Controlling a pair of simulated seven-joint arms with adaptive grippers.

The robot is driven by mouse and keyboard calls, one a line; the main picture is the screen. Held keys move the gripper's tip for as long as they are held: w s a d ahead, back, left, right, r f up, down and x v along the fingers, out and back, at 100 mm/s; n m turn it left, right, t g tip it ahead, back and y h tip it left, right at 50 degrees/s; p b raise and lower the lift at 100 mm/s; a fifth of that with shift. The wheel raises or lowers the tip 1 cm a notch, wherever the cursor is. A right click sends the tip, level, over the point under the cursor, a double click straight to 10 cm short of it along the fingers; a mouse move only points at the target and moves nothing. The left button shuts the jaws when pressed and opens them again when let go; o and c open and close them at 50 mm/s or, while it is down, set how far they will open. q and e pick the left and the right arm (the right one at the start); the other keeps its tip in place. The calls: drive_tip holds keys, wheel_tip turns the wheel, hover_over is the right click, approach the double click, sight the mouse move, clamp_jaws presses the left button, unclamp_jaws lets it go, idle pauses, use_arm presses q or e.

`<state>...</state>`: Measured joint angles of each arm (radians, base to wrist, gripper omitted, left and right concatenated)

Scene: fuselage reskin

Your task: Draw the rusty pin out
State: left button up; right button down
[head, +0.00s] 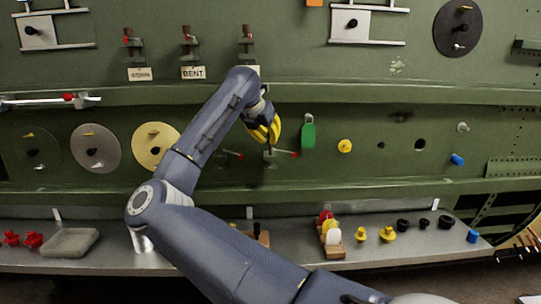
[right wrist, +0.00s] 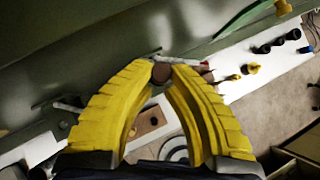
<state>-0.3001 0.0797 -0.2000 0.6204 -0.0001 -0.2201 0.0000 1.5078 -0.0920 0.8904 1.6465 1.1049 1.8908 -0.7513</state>
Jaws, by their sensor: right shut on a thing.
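My right gripper (head: 268,136) has yellow fingers and is in front of the green panel's middle band. In the right wrist view its fingertips (right wrist: 165,66) close on the round brown end of the rusty pin (right wrist: 160,73). Just below the gripper in the head view is a small dark fitting with a red-tipped lever (head: 290,154). The fingers hide most of the pin, and I cannot tell how far it sits in the fitting. My left gripper is not in view.
Above hang brown pins in brackets, with plates reading WORN (head: 140,74) and BENT (head: 193,73); my arm partly covers a third plate. A green tag (head: 308,132) hangs right of the gripper. The shelf below holds a grey tray (head: 68,242), a wooden block (head: 333,250) and yellow knobs (head: 388,235).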

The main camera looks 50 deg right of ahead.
drive_tip(key=shift+r, duration=1.3)
drive_tip(key=shift+r, duration=1.45)
